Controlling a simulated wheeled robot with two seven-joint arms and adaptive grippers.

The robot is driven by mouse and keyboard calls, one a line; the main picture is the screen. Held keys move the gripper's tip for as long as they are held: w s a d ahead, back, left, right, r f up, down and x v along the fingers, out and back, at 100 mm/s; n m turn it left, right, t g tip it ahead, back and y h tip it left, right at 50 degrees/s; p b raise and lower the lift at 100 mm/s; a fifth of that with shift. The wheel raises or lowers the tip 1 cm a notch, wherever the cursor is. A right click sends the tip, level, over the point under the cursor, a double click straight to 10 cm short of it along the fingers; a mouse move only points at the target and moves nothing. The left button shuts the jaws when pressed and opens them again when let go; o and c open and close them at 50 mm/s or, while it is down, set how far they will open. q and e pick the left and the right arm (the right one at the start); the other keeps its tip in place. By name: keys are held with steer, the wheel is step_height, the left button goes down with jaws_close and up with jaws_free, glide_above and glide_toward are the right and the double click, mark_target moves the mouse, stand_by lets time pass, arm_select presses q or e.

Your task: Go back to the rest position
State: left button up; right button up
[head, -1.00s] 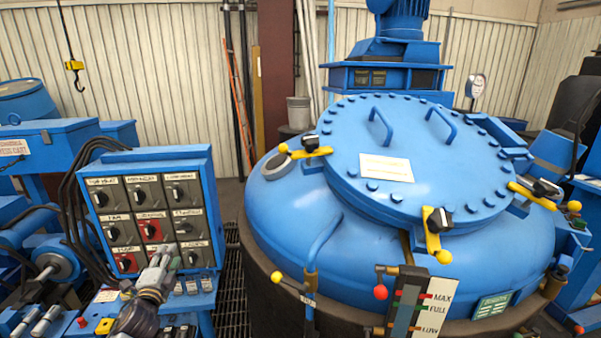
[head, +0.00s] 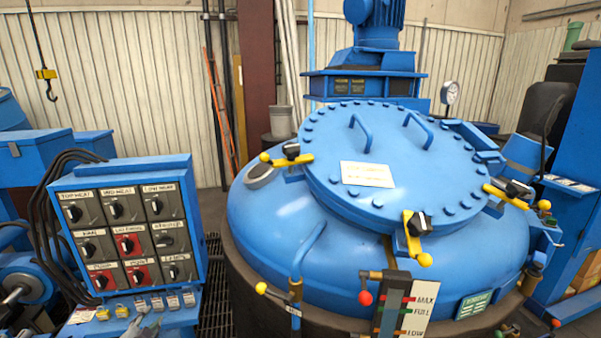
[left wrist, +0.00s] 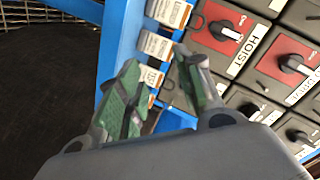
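My left gripper (head: 148,328) shows only in part at the bottom edge of the head view, low in front of the control panel (head: 199,235). In the left wrist view my left gripper (left wrist: 157,65) has its two green-padded fingers apart with nothing between them. The panel's switches, one marked HOIST (left wrist: 226,29), lie beyond the fingers in that view. I cannot tell the exact distance, but no switch is held. My right gripper is in neither view.
A blue furnace vessel with a bolted lid (head: 400,150) and yellow clamps fills the middle and right. A level gauge (head: 404,308) stands at its front. A narrow floor grating (head: 214,300) runs between panel and vessel. A crane hook (head: 50,88) hangs at upper left.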

arm_select(q)
steer(key=s+d+f+n+g, duration=0.1)
steer(key=s+f+n+g, duration=0.1)
steer(key=s+f, duration=0.8)
steer(key=s+d+f+n+g+h, duration=0.1)
steer(key=s+f+g, duration=0.3)
steer(key=f, duration=1)
steer(key=s+f+n+g, duration=0.1)
steer(key=s+f+n, duration=0.1)
steer(key=s+f, duration=0.85)
steer(key=s+d+f+g+h, duration=0.1)
steer(key=s+d+f+g, duration=0.1)
steer(key=s+d+f, duration=0.45)
steer(key=s+d+f+g, duration=0.1)
steer(key=s+f, duration=0.2)
steer(key=s, duration=0.6)
steer(key=s+d+f+g+h, duration=0.1)
steer(key=s+d+f+g, duration=0.15)
steer(key=s+f, duration=0.35)
steer(key=s+d, duration=0.7)
steer(key=d, duration=0.1)
steer(key=shift+g, duration=0.25)
